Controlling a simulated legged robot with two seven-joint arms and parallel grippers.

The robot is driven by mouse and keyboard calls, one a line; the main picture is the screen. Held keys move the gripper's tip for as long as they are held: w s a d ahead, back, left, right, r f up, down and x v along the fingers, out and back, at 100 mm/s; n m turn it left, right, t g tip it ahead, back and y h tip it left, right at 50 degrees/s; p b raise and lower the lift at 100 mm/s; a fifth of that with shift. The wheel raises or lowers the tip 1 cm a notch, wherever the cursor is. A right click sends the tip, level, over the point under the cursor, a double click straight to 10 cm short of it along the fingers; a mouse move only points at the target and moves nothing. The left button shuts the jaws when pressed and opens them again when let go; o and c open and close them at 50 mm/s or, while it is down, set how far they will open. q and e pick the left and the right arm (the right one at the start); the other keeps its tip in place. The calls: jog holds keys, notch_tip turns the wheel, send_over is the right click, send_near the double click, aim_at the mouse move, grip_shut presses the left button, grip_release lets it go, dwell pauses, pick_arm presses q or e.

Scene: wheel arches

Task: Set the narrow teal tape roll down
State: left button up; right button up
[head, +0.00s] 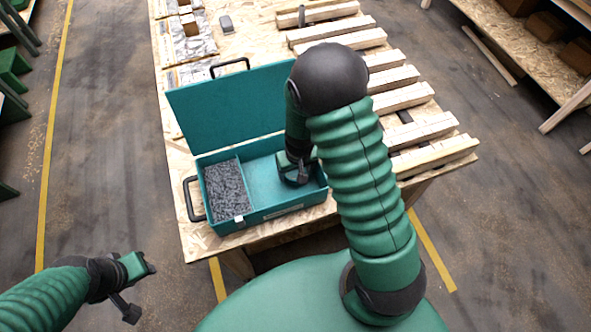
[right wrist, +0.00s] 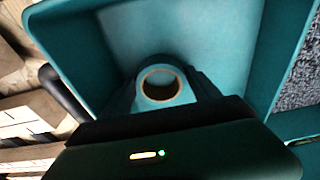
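The teal tape roll (right wrist: 160,68) shows in the right wrist view as a teal ring with a tan core. It sits between the fingers of my right gripper (right wrist: 163,98), which look closed on its sides. In the head view my right gripper (head: 298,176) reaches down into the right compartment of the open teal toolbox (head: 275,213) and hides the roll. I cannot tell whether the roll touches the compartment floor. My left gripper (head: 138,288) is apart from the table at lower left, with its fingers spread and nothing between them.
The toolbox's left compartment (head: 227,190) holds grey small parts. Its lid (head: 225,105) stands open behind. Wooden slats (head: 400,97) lie along the table's right side, and foil-covered pieces (head: 190,40) lie at the back left. The compartment floor left of my right gripper is bare.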

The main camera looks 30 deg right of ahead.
jog(key=shift+a, duration=0.1)
jog(key=shift+r, duration=0.25)
notch_tip(320, 180, up, 11)
jog(key=s+p, duration=0.2)
jog(key=s+a+r+n+t, duration=0.1)
jog(key=s+a+r+n, duration=0.1)
jog(key=s+a+r, duration=0.2)
jog(key=s+a, duration=0.3)
jog(key=shift+s+a+r+n, duration=0.2)
jog(key=shift+a+n, duration=0.15)
jog(key=shift+n, duration=0.05)
